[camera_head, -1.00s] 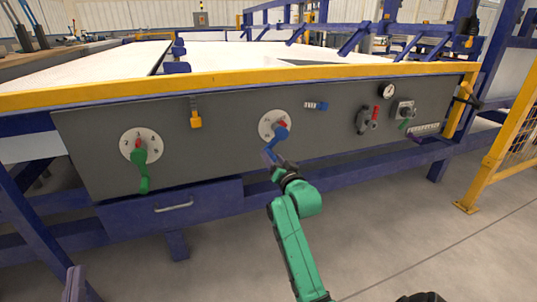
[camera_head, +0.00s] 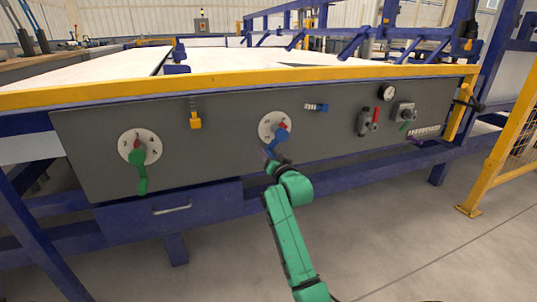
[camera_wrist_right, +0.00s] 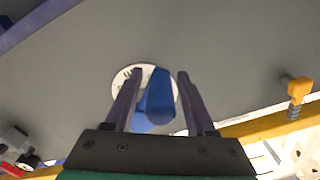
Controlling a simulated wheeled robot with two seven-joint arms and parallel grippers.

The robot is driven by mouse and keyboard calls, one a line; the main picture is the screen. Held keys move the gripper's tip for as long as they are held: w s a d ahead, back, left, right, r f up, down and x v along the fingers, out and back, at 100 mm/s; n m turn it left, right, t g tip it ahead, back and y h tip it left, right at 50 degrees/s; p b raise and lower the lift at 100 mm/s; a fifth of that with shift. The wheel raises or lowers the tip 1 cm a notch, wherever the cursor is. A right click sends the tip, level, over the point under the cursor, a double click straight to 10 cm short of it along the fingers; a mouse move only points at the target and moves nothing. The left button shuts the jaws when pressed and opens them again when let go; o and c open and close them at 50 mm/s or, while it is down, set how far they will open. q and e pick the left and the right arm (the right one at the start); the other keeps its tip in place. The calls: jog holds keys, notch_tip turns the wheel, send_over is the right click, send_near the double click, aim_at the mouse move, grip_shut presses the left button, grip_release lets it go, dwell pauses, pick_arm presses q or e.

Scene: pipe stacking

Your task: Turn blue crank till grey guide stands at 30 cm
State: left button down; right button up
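The blue crank (camera_head: 281,137) sits on a white round dial (camera_head: 265,125) with a red pointer, on the dark grey panel. My right gripper (camera_head: 276,157) is at the crank's handle. In the right wrist view the two fingers (camera_wrist_right: 160,75) stand on either side of the blue handle (camera_wrist_right: 160,97), with a narrow gap showing on each side. The gripper looks open around it. The dial's numbers are too small to read, and the handle and gripper partly cover it. I cannot pick out the grey guide or its position. My left gripper is out of view.
A green crank (camera_head: 139,170) on a second dial is left on the panel (camera_head: 225,135). A yellow handle (camera_head: 196,121), a small blue counter (camera_head: 316,107), a gauge (camera_head: 387,93) and several switches are also there. A yellow rail (camera_head: 240,80) runs above. The floor in front is clear.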

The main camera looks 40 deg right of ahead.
grip_shut()
dwell(1.2)
